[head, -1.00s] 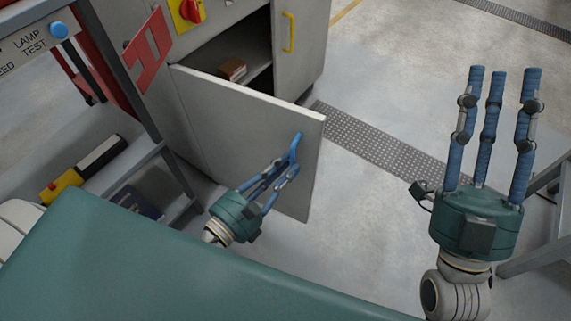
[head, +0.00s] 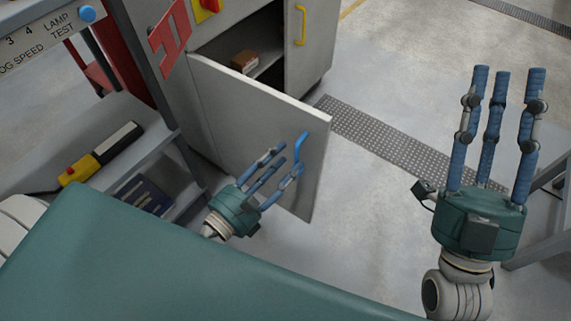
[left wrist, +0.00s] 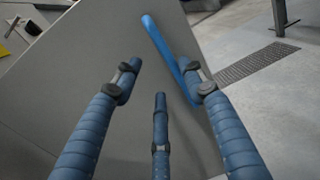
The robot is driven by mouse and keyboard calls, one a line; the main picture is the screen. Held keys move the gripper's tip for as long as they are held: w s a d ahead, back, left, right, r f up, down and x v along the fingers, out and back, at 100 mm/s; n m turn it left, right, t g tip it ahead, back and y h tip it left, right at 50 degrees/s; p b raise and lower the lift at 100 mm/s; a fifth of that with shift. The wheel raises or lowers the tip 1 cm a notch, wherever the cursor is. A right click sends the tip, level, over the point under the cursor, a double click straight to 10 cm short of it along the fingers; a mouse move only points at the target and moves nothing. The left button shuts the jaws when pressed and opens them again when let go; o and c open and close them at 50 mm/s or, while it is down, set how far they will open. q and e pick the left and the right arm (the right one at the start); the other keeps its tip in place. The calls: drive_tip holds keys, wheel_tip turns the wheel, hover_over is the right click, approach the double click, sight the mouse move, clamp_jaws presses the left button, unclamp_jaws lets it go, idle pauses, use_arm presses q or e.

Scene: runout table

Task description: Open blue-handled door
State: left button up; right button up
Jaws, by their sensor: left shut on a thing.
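The grey cabinet door (head: 235,115) stands open, swung out toward me, with its blue handle (head: 301,146) near the free edge. My left gripper (head: 280,165) is at the handle, shut on it. In the left wrist view the handle (left wrist: 163,40) runs down to the right finger of my left gripper (left wrist: 160,85); the other fingers look spread over the door face. Their exact contact is hard to see. My right gripper (head: 497,90) is open and empty, fingers pointing up, well right of the door.
The open cabinet has a brown box (head: 244,62) on its shelf and a second door with a yellow handle (head: 300,25). A shelf unit at left holds a yellow-and-black device (head: 100,155). Floor right of the door is clear, with a metal grating (head: 395,145).

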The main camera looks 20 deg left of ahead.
idle(0.4)
use_arm(q)
drive_tip(key=v, duration=1.2)
drive_tip(key=shift+d, duration=0.1)
